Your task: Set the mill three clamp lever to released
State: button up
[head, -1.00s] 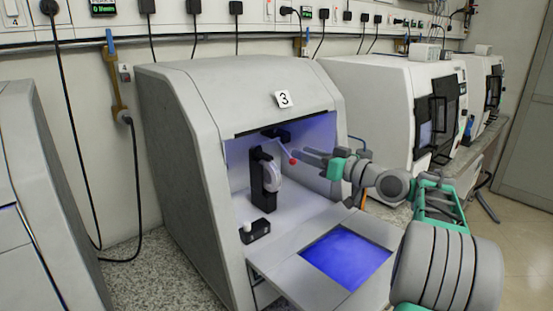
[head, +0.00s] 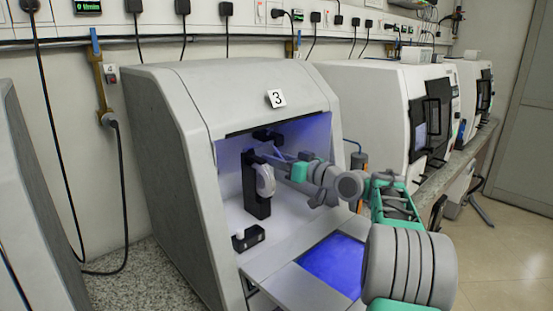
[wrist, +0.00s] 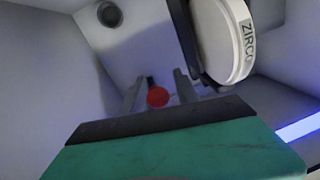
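Mill three (head: 170,140) is the pale grey machine with a "3" label (head: 276,98); its door is folded down and its chamber is lit. Inside, a black upright holder (head: 254,190) bears a white disc (head: 266,180), marked "ZIRCO" in the wrist view (wrist: 228,35). The clamp lever's red ball knob (wrist: 157,97) shows in the wrist view between my two grey fingers, with gaps beside it. In the head view the knob is hidden by my gripper (head: 268,158), which reaches into the chamber from the right. My gripper is open around the knob.
A small black block with a white knob (head: 247,238) stands at the chamber's front left. The lowered door (head: 275,285) has a blue window. More mills (head: 385,110) stand to the right.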

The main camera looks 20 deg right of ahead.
grip_shut()
dwell(0.3)
dwell(1.1)
